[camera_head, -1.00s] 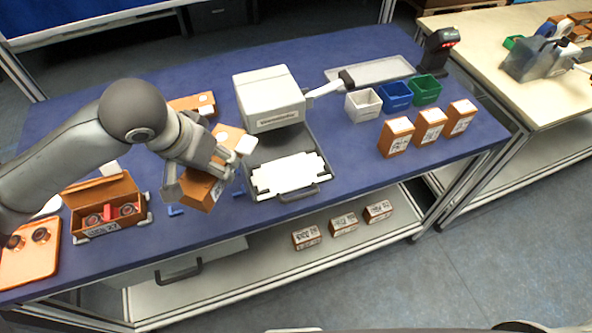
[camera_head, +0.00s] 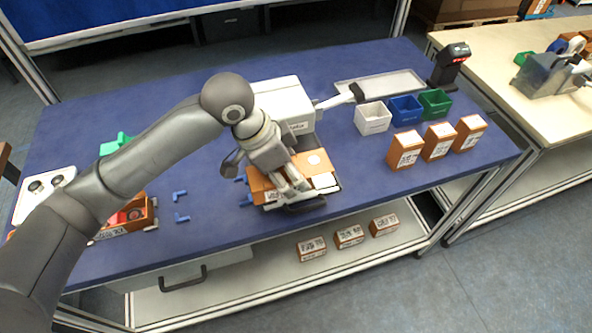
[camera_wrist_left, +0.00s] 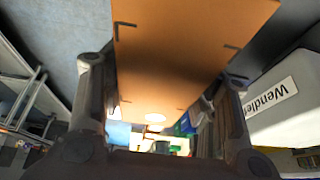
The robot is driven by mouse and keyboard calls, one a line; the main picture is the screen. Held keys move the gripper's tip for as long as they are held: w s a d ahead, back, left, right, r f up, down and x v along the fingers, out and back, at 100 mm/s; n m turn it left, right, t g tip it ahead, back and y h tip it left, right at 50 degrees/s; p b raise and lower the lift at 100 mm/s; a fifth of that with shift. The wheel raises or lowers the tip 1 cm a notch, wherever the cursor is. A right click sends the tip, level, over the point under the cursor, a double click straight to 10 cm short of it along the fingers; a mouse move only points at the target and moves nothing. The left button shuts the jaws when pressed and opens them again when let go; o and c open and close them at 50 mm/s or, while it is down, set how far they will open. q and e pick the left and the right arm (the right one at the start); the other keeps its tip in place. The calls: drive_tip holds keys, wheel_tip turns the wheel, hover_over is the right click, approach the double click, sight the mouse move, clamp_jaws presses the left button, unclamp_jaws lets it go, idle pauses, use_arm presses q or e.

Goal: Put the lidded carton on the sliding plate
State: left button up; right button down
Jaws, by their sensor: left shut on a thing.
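The lidded carton (camera_head: 312,162) is orange-brown with a white round spot and lies over the sliding plate in the head view. My left gripper (camera_head: 291,182) is shut on it. The sliding plate (camera_head: 328,182) sticks out of the front of the white machine (camera_head: 284,100); only part of its white pad and its front handle show, and the carton and gripper hide the rest. I cannot tell whether the carton touches the plate. In the left wrist view the carton (camera_wrist_left: 185,50) shows as a plain orange panel between the two fingers. My right gripper is not in view.
An open carton (camera_head: 138,212) with red parts stands at the left, near small blue brackets (camera_head: 181,218). White, blue (camera_head: 405,108) and green bins stand right of the machine. Three upright cartons (camera_head: 438,142) stand at the right. The blue table front right of the plate is clear.

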use_arm(q)
drive_tip(key=w+f, duration=0.2)
drive_tip(key=w, duration=0.1)
drive_tip(key=w+d+f+p, duration=0.1)
drive_tip(key=w+f, duration=0.2)
drive_tip(key=shift+d+f, duration=0.1)
drive_tip(key=shift+f, duration=0.15)
drive_tip(key=shift+w+d+f, duration=0.1)
drive_tip(key=shift+w+f, duration=0.5)
drive_tip(key=shift+f, duration=0.05)
wheel_tip(320, 180, down, 2)
drive_tip(key=shift+f+p, duration=0.1)
drive_tip(key=shift+p, duration=0.75)
drive_tip(key=shift+f, duration=0.5)
drive_tip(key=shift+f, duration=0.1)
drive_tip(key=o, duration=1)
